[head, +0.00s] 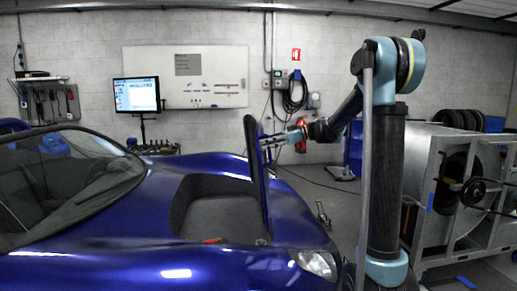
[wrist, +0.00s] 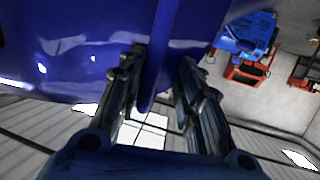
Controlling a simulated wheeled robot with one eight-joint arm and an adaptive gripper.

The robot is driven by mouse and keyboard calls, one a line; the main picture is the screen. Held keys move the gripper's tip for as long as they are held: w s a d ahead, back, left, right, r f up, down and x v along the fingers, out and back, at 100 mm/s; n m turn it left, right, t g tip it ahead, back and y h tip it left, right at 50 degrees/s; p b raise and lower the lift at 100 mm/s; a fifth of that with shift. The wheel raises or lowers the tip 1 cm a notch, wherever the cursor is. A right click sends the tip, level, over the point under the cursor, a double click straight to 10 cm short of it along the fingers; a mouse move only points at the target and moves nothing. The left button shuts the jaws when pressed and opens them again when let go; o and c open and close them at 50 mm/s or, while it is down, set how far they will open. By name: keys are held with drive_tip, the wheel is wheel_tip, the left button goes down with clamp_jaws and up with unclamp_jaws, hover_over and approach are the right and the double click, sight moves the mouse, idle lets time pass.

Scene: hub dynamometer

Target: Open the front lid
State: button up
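The front lid (head: 257,180) of the blue car stands raised, nearly upright, at the front end of the exposed compartment (head: 222,215). My gripper (head: 268,142) is at the lid's upper part, on the side facing away from the windshield. In the wrist view, the lid's edge (wrist: 157,50) lies between the two fingers of my gripper (wrist: 163,62). The fingers are apart, with a visible gap between the lid edge and the right finger. Whether the left finger touches the lid I cannot tell.
The car's windshield (head: 70,180) is at left and its headlight (head: 318,263) at front right. A grey metal machine (head: 450,180) stands at right. A monitor (head: 136,95) and whiteboard (head: 215,80) are at the back wall. Floor behind the arm looks mostly open.

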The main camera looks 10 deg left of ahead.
drive_tip(key=v, duration=0.6)
